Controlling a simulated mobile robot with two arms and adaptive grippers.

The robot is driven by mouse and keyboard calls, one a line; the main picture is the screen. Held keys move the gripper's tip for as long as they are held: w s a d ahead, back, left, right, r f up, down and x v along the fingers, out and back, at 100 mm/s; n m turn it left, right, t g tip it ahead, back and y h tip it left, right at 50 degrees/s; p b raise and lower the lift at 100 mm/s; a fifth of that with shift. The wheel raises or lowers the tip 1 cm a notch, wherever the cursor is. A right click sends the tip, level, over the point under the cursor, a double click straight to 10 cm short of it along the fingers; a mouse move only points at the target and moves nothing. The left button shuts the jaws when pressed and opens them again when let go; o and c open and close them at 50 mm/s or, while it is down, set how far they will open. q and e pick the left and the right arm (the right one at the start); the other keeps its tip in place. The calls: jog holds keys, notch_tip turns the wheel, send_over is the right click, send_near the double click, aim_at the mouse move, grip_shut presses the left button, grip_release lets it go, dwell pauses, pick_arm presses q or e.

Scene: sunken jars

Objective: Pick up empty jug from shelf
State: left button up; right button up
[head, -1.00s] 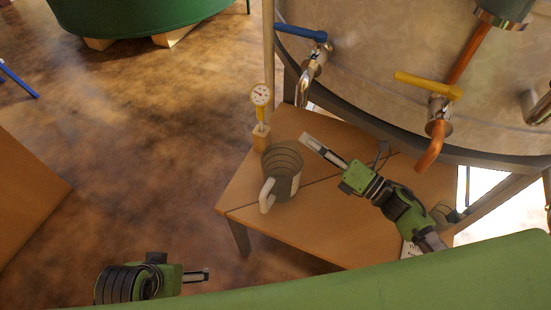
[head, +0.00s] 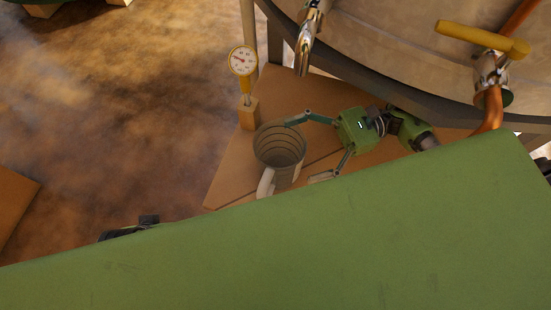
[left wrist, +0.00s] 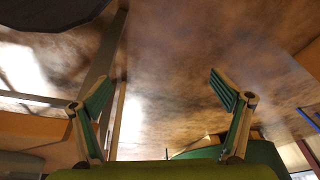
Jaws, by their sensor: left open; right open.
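The empty jug (head: 280,155) is a grey, ringed, open-topped vessel with a pale handle (head: 266,182) at its lower left. It stands upright on the wooden shelf (head: 230,179) in the head view. My right gripper (head: 302,150) is open at the jug's right side. Its upper finger reaches the jug's upper right rim in the picture, and its lower finger lies to the right of the body. Whether they touch cannot be told. My left gripper (left wrist: 161,76) is open and empty in the left wrist view. In the head view, the left arm is mostly hidden.
A dial gauge (head: 243,60) on a wooden block stands just behind the jug. A large round tank with a silver tap (head: 309,38) and a yellow-handled tap (head: 482,38) overhangs the shelf. Open floor (head: 130,120) lies left of the shelf.

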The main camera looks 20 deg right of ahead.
jog(key=a, duration=0.4)
jog(key=shift+s+a, duration=0.1)
jog(key=shift+a, duration=0.2)
jog(key=c, duration=1.3)
pick_arm(q)
jog(key=shift+x, duration=1.1)
pick_arm(e)
jog(key=shift+o, duration=0.2)
pick_arm(q)
jog(key=shift+s, duration=0.15)
pick_arm(e)
jog(key=shift+r, duration=0.1)
